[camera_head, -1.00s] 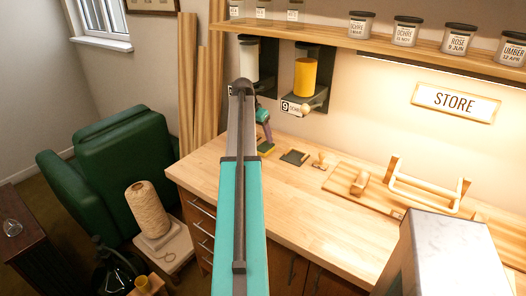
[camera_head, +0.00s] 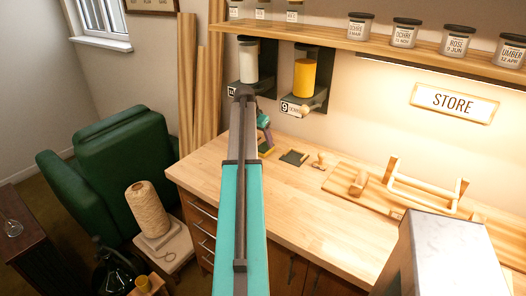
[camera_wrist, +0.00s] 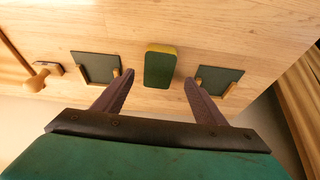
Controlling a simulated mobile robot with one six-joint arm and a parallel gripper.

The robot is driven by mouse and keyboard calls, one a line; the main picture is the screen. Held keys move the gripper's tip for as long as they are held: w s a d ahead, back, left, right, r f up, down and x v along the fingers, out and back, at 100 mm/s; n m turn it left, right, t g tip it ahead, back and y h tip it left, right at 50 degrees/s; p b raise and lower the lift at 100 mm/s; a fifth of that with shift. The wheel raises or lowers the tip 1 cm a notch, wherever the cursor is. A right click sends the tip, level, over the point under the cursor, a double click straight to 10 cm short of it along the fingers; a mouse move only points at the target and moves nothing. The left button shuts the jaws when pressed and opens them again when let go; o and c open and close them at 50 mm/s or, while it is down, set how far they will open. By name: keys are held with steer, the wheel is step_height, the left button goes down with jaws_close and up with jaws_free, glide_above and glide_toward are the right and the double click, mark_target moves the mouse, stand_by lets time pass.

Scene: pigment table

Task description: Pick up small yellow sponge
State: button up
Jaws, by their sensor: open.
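The small yellow sponge (camera_wrist: 160,66) lies on the wooden worktop in the wrist view, its dark green top face up and a yellow edge showing. In the head view, the sponge (camera_head: 266,150) is a small patch just beyond my arm. My gripper (camera_wrist: 158,84) is open, with one finger on each side of the sponge's near end in the wrist view. The fingers do not touch it there; how high they are above it I cannot tell. In the head view, part of my gripper (camera_head: 264,130) shows past the arm's end, close to the sponge.
Dark square plates with small wooden pegs lie left (camera_wrist: 97,67) and right (camera_wrist: 218,80) of the sponge. A wooden knob (camera_wrist: 38,80) is farther left. A yellow cylinder (camera_head: 304,78) stands on a wall bracket behind. The worktop's front (camera_head: 300,220) is clear.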

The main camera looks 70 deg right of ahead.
mark_target(264, 147)
steer(key=shift+p+x, duration=0.95)
steer(key=shift+x, duration=1.45)
steer(key=shift+c, duration=0.2)
steer(key=c, duration=1.1)
